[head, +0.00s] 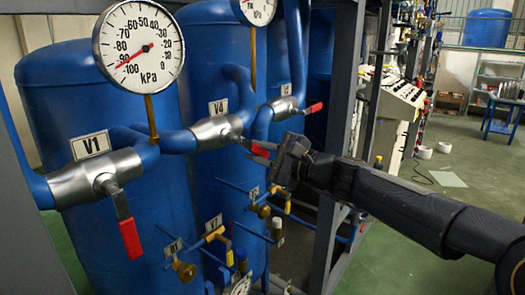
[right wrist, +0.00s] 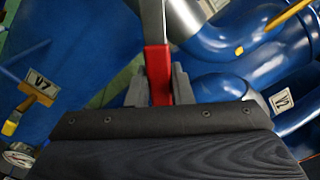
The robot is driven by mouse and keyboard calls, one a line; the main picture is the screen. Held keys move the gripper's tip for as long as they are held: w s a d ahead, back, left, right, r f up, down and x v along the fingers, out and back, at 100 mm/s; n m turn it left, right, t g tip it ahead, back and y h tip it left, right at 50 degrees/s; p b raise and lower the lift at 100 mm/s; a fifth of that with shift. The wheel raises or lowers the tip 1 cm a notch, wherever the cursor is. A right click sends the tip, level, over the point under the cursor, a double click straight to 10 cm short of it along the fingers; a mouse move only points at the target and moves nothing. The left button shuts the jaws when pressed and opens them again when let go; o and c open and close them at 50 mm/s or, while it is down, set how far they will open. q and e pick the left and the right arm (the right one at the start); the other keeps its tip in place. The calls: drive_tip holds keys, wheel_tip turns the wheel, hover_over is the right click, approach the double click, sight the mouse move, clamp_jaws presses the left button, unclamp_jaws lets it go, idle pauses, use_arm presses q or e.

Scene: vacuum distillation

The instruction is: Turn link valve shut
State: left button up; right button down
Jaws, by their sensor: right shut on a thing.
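The valve labelled V4 (head: 212,133) is a silver body on the blue pipe between the tanks in the head view. Its lever with a red grip (head: 260,151) points right and slightly down from the body. My right gripper (head: 268,154) reaches in from the right and is at this lever. In the right wrist view the red grip (right wrist: 157,70) lies between the two dark fingers of my right gripper (right wrist: 158,88), which are shut on it. The fingers partly hide the grip in the head view. No label in view reads "link". My left gripper is out of view.
Valve V1 (head: 97,178) has a red lever (head: 131,238) hanging down. Another valve (head: 284,108) with a red lever is at the right. A pressure gauge (head: 138,47) stands above the pipe. Small yellow-handled valves sit below. A grey frame post (head: 340,90) stands behind my right gripper.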

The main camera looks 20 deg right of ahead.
drive_tip(key=shift+s+a+f+m+b, duration=0.2)
drive_tip(key=shift+f+m, duration=0.15)
drive_tip(key=shift+m, duration=0.15)
drive_tip(key=shift+s+a+f+m+b, duration=0.1)
drive_tip(key=shift+a+f+m+b, duration=0.1)
drive_tip(key=shift+f+m, duration=0.25)
drive_tip(key=shift+s+a+f+m+b, duration=0.25)
drive_tip(key=shift+s+a+m, duration=0.4)
drive_tip(key=shift+m, duration=0.8)
drive_tip(key=shift+s+a+f+m+b, duration=0.1)
drive_tip(key=shift+s+a+f+m, duration=0.55)
drive_tip(key=shift+m, duration=0.8)
drive_tip(key=shift+s+a+m+b, duration=0.15)
drive_tip(key=shift+s+a+m, duration=0.25)
drive_tip(key=shift+a+m, duration=0.75)
drive_tip(key=shift+d+m, duration=0.25)
drive_tip(key=shift+m, duration=0.15)
drive_tip(key=c, duration=1.3)
unclamp_jaws()
drive_tip(key=shift+s+d, duration=0.1)
drive_tip(key=v, duration=0.7)
drive_tip(key=shift+s+d, duration=0.15)
drive_tip(key=shift+s, duration=0.15)
